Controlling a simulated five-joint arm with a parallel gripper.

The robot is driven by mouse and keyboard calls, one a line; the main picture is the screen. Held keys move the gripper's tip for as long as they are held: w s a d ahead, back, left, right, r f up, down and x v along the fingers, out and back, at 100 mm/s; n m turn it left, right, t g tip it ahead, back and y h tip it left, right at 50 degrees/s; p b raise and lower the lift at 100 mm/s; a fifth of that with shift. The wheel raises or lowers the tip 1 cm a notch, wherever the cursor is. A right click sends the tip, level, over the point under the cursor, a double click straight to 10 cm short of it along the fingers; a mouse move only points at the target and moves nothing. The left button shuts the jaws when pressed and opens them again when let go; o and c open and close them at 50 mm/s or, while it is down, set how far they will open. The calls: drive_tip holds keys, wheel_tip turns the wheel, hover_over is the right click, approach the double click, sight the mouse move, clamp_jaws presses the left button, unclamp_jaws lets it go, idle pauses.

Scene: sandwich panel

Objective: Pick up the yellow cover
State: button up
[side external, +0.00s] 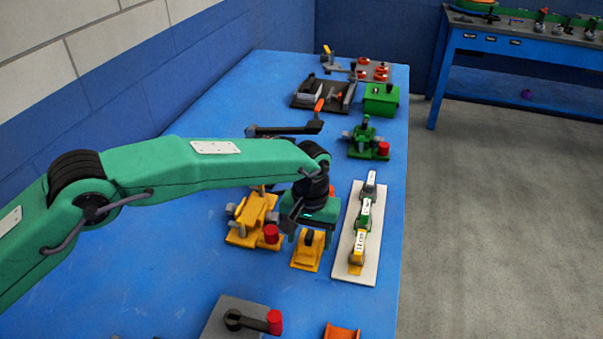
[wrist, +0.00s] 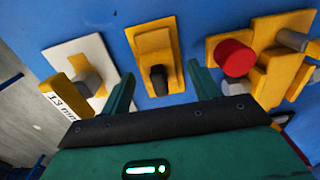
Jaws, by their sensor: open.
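The yellow cover (side external: 308,252) is a small yellow block on a flat yellow plate, with a black knob on top. It rests on the blue table beneath my gripper (side external: 312,238). In the wrist view the cover (wrist: 152,42) lies just beyond the fingertips, with its black knob between the lines of the two fingers. My gripper (wrist: 160,80) is open and empty, its green fingers apart. In the side view my gripper hides part of the cover's far side.
A yellow fixture with a red knob (side external: 271,234) stands close left of the cover. A pale board (side external: 345,262) with labelled grey, green and yellow pieces lies close right, near the table edge. A grey plate with a red-tipped lever (side external: 274,322) is in front.

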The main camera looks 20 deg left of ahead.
sight(310, 234)
drive_tip(key=shift+f, duration=0.4)
drive_tip(key=c, duration=1.1)
drive_tip(key=shift+r, duration=0.2)
drive_tip(key=shift+c, duration=0.2)
drive_tip(key=shift+r, duration=0.45)
wheel_tip(310, 234, up, 3)
drive_tip(key=s+d+r, duration=0.4)
drive_tip(key=s+r, duration=0.2)
drive_tip(key=s, duration=0.5)
drive_tip(key=shift+r, duration=0.4)
drive_tip(key=shift+w, duration=0.1)
